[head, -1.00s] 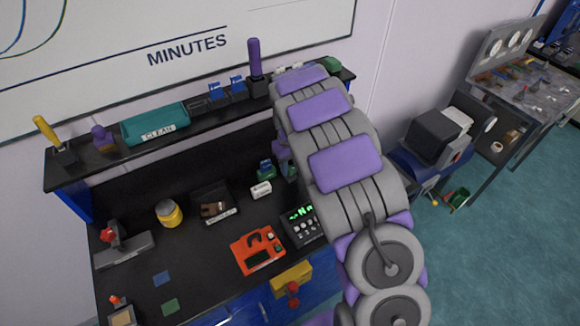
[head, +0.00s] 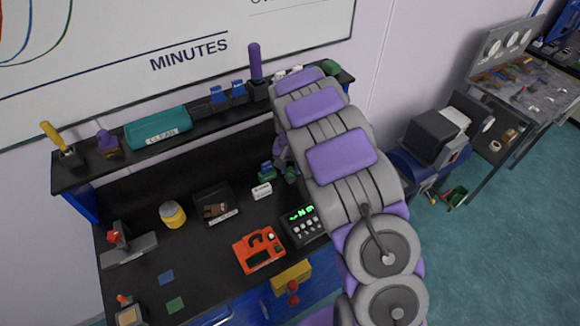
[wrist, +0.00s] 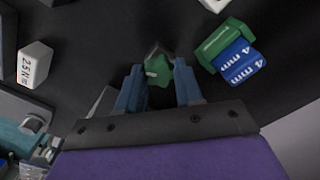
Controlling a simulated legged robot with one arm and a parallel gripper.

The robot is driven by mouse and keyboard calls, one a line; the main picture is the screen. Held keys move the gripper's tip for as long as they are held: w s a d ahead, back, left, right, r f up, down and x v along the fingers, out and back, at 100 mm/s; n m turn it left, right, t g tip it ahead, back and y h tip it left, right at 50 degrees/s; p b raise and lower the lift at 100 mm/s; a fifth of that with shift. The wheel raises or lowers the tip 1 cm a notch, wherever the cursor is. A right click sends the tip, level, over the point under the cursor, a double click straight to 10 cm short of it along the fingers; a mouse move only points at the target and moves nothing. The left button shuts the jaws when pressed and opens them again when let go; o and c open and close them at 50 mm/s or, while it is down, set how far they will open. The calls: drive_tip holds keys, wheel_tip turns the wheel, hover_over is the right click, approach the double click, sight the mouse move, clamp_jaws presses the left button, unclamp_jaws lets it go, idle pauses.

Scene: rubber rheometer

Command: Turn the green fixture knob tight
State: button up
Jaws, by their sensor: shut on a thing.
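The green knob (wrist: 158,71) sits between the two blue fingers of my gripper (wrist: 160,84) in the wrist view. The fingers are shut on it, one on each side. A dark grey piece with a pointed top shows just behind the knob. In the head view my arm covers most of the fixture and the gripper, so the knob cannot be made out clearly there.
Beside the gripper stand a green block (wrist: 217,42) and a blue block (wrist: 239,62) marked 4 mm. A white block (wrist: 34,64) lies to the left. An orange device (head: 259,250) and a black panel with a green display (head: 303,226) stand on the black bench.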

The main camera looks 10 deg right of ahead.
drive_tip(key=shift+m, duration=0.5)
drive_tip(key=m+p, duration=0.1)
drive_tip(key=m, duration=0.2)
drive_tip(key=shift+r+m, duration=0.1)
drive_tip(key=shift+m, duration=0.7)
drive_tip(key=m+p, duration=0.1)
drive_tip(key=m, duration=0.3)
drive_tip(key=shift+m, duration=0.3)
drive_tip(key=o, duration=0.9)
